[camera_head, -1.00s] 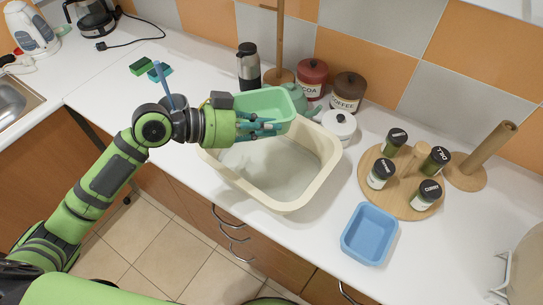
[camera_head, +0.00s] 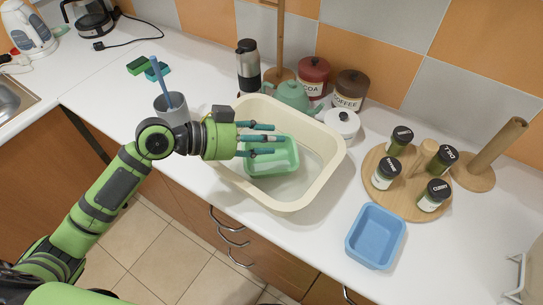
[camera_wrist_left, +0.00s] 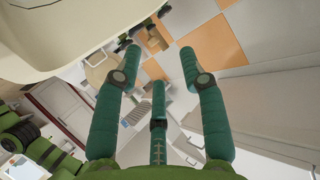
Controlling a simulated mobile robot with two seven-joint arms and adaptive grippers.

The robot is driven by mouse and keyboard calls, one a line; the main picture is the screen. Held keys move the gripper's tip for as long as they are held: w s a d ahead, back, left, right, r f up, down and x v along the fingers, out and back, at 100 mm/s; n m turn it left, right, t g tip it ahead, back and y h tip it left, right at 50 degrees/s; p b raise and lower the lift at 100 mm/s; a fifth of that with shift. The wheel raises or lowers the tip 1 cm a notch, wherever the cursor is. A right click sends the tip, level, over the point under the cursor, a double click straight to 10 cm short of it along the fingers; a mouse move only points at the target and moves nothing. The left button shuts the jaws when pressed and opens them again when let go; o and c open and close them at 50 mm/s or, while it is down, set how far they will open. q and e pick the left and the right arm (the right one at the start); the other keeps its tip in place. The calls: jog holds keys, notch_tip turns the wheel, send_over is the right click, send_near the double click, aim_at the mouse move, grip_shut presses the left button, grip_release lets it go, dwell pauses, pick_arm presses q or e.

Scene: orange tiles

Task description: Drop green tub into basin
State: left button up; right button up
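The green tub (camera_head: 284,160) is inside the cream basin (camera_head: 322,182), toward its left side, and appears to sit on the floor of it. My left gripper (camera_head: 266,139) is above the tub at the basin's left part, its fingers spread and covering part of the tub from the head camera. In the left wrist view the fingers (camera_wrist_left: 158,60) are apart with nothing between them, and a cream rim, probably the basin's (camera_wrist_left: 60,60), fills the upper left. The right gripper is not in view.
A grey cup (camera_head: 172,112) with a blue-handled brush stands left of the basin. A teal teapot (camera_head: 294,97), canisters and a flask (camera_head: 249,70) stand behind it. A blue tub (camera_head: 375,236) and a round spice board (camera_head: 397,203) are to the right.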

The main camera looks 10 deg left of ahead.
pick_arm(q)
jog(key=v, duration=1.2)
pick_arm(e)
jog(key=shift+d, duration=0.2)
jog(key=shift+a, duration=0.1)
